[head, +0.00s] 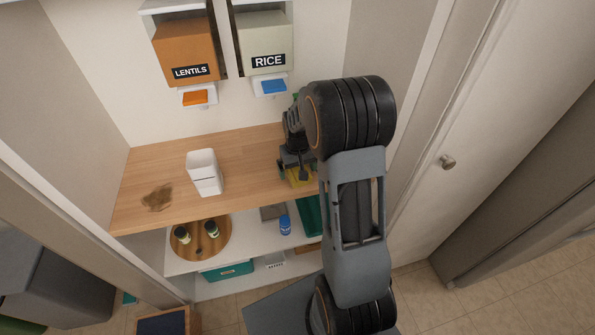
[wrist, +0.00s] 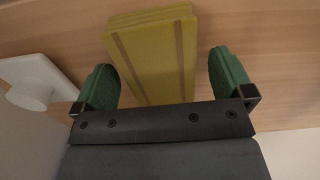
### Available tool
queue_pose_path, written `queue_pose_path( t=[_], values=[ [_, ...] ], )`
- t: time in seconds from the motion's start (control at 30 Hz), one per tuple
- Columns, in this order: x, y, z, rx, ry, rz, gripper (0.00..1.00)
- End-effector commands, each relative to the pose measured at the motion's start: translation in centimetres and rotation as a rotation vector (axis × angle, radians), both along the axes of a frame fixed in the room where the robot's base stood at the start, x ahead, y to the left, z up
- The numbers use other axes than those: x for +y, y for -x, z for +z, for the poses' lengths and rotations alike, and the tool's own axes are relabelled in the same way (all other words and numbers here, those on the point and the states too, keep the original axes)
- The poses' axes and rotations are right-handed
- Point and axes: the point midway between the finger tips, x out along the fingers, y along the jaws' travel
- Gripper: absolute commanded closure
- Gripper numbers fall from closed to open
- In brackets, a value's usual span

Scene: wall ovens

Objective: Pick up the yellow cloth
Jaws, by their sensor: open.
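The yellow cloth (wrist: 155,60) lies folded in layers on the wooden shelf, with brownish stripes along it. In the head view only a small part of the cloth (head: 301,177) shows beneath my gripper (head: 296,170). In the wrist view my gripper (wrist: 167,82) is open, with one green fingertip on each side of the cloth's near end. There is a gap between the cloth and each finger. Whether the fingertips touch the shelf I cannot tell.
A white container (head: 204,172) stands mid-shelf, left of my gripper, beside a brown spill (head: 158,197). LENTILS (head: 186,50) and RICE (head: 265,42) dispensers hang above. A lower shelf holds a round wooden tray (head: 187,253) with jars and a blue can (head: 285,225).

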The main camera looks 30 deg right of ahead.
Motion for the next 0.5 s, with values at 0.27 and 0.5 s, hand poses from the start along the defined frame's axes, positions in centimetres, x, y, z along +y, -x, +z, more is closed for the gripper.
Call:
queue_pose_path(
  t=[0.27, 0.5],
  values=[
    [0.01, 0.01, -0.57, -0.001, 0.000, 0.000, 0.01],
    [0.01, 0.00, -0.54, -0.001, 0.000, 0.000, 0.18]
  ],
)
